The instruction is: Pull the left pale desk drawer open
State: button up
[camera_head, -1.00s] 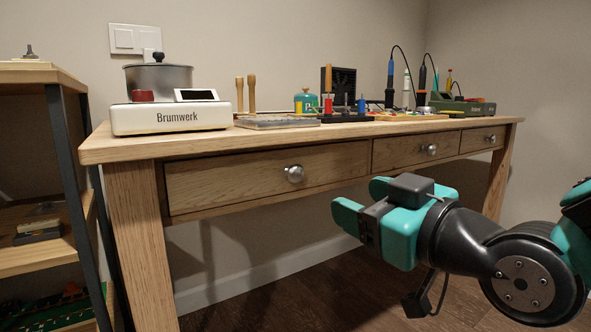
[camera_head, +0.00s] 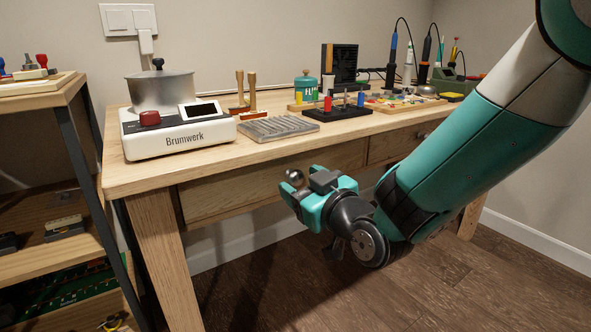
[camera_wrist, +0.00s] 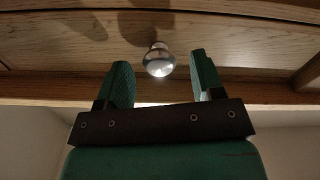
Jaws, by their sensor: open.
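The left pale desk drawer (camera_head: 228,197) is a wide wooden front under the desk top, and it looks shut. Its round metal knob (camera_head: 295,177) shows just beyond my gripper (camera_head: 292,190) in the head view. In the wrist view the knob (camera_wrist: 159,60) lies between the lines of my two teal fingers, near their tips, with a gap on both sides. My gripper (camera_wrist: 160,72) is open and holds nothing. Whether the knob is fully between the fingertips in depth is hard to tell. My wrist hides part of the drawer's right end in the head view.
The desk top (camera_head: 150,178) overhangs the drawer. On it stand a white Brumwerk device (camera_head: 180,135) with a pot, a grey tray (camera_head: 278,127) and several tools. A shelf unit (camera_head: 50,258) stands at the left. The floor (camera_head: 270,275) before the desk is clear.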

jog(key=shift+x, duration=1.1)
